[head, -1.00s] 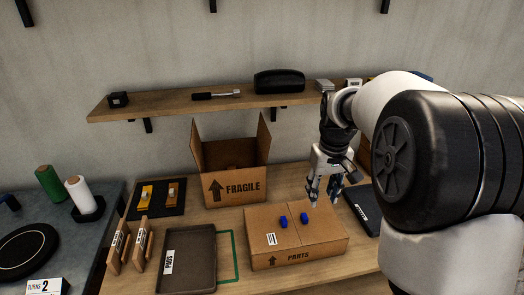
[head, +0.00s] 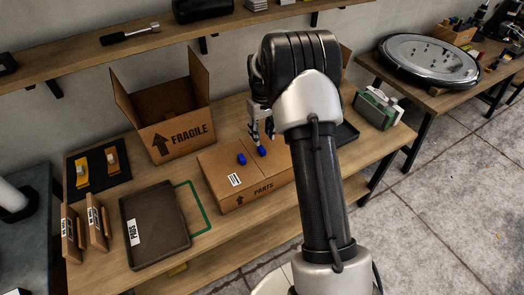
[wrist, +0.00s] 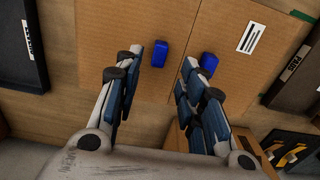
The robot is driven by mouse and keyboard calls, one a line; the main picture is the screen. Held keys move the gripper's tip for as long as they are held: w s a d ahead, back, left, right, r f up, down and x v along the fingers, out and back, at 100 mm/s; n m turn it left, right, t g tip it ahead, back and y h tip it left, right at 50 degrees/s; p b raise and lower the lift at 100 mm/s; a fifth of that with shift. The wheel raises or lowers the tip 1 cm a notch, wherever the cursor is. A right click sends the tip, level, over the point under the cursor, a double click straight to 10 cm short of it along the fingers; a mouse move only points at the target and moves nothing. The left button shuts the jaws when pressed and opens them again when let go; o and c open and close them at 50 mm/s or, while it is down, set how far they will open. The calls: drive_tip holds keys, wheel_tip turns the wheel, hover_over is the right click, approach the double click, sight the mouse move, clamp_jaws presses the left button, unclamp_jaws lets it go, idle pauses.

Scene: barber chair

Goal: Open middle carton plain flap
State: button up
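The brown PARTS carton (head: 212,172) sits on the wooden table with its two top flaps lying flat. The labelled flap (head: 222,168) has a white label and one blue tab (head: 241,159). The plain flap (head: 278,160) has the other blue tab (head: 262,151) and is partly hidden by my arm. In the wrist view the plain flap (wrist: 110,35) is at the left and its tab (wrist: 160,57) shows between my fingertips. My gripper (wrist: 161,58) is open above the plain flap; contact cannot be told. The labelled flap's tab (wrist: 208,63) lies just right of my right finger.
An open FRAGILE carton (head: 178,135) stands behind, its flaps raised. A dark tray (head: 155,225) lies at the left, beside a green outline (head: 198,212). A shelf (head: 140,45) runs above the table. A dark flat item (head: 346,132) lies right of the carton.

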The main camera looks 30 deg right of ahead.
sight(262, 149)
wheel_tip(262, 149, down, 8)
drive_tip(key=shift+r+b, duration=0.1)
drive_tip(key=shift+b, duration=0.9)
drive_tip(key=shift+c, duration=0.2)
clamp_jaws()
